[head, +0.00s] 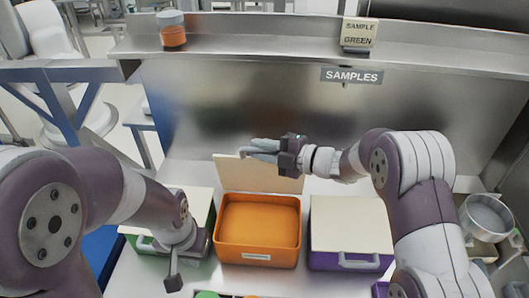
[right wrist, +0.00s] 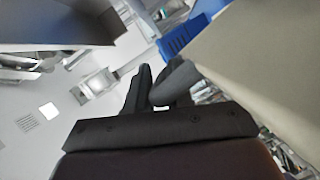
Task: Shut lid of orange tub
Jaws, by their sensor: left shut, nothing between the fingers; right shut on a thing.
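The orange tub (head: 257,252) stands on the bench between two other tubs. It looks empty and its cream lid (head: 232,176) is open, standing up at the back edge. The exact contact is partly hidden. My left gripper (head: 173,284) is shut and empty, pointing down in front of the green tub (head: 204,240).
A purple tub (head: 350,259) with a closed cream lid stands to the right. The green tub's lid is also closed. A steel backsplash (head: 240,110) and a shelf with a jar (head: 172,36) are behind. A metal bowl (head: 487,217) is at far right.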

